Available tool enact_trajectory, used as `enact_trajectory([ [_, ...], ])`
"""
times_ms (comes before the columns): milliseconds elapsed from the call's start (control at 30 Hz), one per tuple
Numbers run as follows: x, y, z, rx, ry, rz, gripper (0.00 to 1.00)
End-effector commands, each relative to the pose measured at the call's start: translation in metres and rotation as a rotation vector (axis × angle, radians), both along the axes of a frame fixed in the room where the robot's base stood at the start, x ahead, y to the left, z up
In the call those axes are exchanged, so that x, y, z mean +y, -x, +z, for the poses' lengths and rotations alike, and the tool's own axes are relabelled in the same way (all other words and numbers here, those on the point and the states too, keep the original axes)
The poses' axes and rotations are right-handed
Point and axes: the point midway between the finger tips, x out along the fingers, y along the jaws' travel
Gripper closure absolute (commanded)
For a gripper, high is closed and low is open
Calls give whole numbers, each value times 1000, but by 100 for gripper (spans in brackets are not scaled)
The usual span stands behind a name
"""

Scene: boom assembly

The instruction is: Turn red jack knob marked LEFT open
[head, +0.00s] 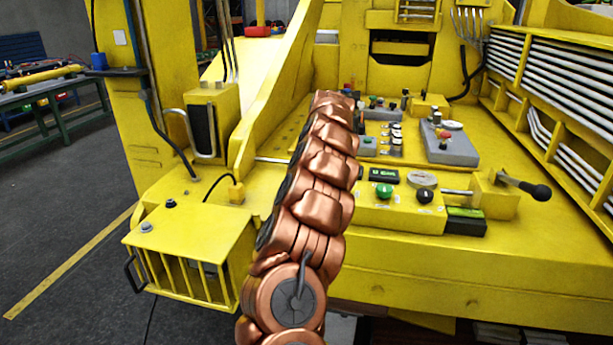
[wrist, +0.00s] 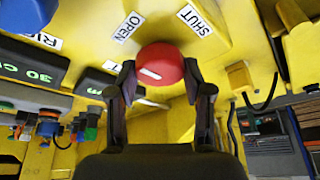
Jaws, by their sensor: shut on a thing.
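A round red knob (wrist: 162,60) is in the upper middle of the wrist view, on a yellow panel. It carries a short, slanted white mark low on its face. An OPEN label (wrist: 128,27) is to its upper left and a SHUT label (wrist: 195,20) to its upper right. My gripper (wrist: 159,76) has one dark finger on each side of the knob and is shut on it. The knob's own LEFT marking is not readable here. In the head view my copper-coloured arm hides the gripper and the red knob.
Another label, partly cut off and starting "RI" (wrist: 40,40), is at the left, near a green-lettered display (wrist: 27,72). In the head view a green knob (head: 384,190), a black-handled lever (head: 525,186) and a grey control box (head: 450,146) stand right of my arm. A yellow slatted box (head: 190,262) is at left.

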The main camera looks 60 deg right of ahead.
Motion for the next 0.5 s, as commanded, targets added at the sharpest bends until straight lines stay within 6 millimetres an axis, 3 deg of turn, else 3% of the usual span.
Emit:
enact_trajectory([
  [400,0,0,0,0,0,6,84],
  [433,0,0,0,0,0,6,47],
  [500,0,0,0,0,0,6,39],
])
